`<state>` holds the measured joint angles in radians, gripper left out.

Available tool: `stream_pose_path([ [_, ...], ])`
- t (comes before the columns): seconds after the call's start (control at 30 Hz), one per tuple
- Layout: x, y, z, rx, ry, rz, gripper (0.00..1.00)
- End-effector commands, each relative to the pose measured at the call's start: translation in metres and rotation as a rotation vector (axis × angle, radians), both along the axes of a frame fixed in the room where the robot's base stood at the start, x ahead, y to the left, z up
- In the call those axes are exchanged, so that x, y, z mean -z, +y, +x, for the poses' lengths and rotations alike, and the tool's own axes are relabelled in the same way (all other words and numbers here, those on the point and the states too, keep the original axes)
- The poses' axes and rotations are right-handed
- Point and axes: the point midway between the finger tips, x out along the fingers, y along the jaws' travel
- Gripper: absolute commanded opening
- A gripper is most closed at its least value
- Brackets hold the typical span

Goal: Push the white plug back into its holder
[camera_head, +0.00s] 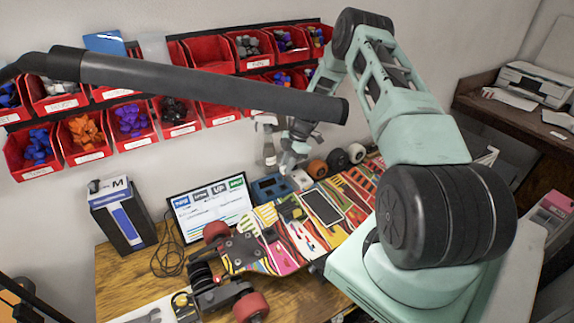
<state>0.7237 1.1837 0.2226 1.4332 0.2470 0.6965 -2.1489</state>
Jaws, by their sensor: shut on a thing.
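My gripper (289,163) hangs at the back of the workbench, just above a small blue box (270,187) behind the colourful skateboard deck. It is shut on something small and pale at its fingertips. This looks like the white plug, but it is mostly hidden and too small to see clearly. I cannot make out the plug's holder for certain, nor whether the plug touches it.
The skateboard (285,232) lies across the bench, with red wheels at its near end. Loose wheels (337,160) stand right of my gripper. A screen (208,208) and a box (120,222) stand left. Red parts bins (130,118) line the wall. A dark lamp arm (200,82) crosses above.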

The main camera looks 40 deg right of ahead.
Motion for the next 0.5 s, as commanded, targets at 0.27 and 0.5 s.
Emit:
stream_pose_path([
  [0.27, 0.001, 0.0, 0.0, 0.0, 0.0, 0.0, 0.0],
  [0.5, 0.012, 0.0, 0.0, 0.001, 0.0, 0.0, 0.0],
])
